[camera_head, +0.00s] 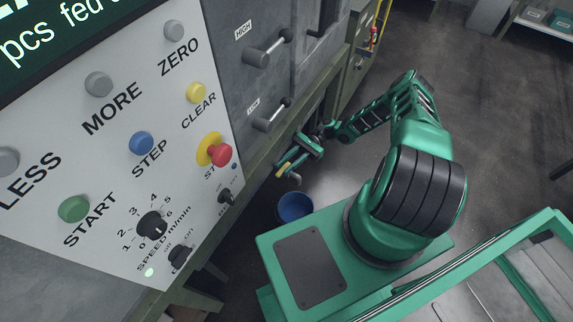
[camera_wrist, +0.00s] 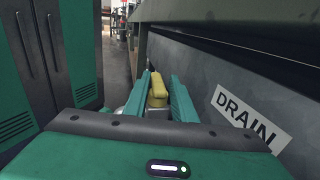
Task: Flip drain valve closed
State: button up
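The yellow drain valve handle (camera_wrist: 158,91) stands between the two green fingers of my gripper (camera_wrist: 160,96) in the wrist view. The valve body is mostly hidden by my gripper. A white DRAIN label (camera_wrist: 246,118) is on the grey machine wall, right of the fingers in the wrist view.
A blue bucket (camera_head: 294,207) is on the floor below the handle. The control panel (camera_head: 120,170), with buttons and knobs, fills the left of the head view. Two lever handles (camera_head: 268,48) (camera_head: 271,114) stick out above my gripper. A green cabinet (camera_wrist: 50,60) is left in the wrist view.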

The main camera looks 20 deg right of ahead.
jog(key=shift+o, duration=0.9)
jog(key=shift+w, duration=0.15)
jog(key=shift+d, duration=0.2)
jog(key=v, duration=1)
jog(key=shift+w+d, duration=0.15)
jog(key=shift+f, duration=0.1)
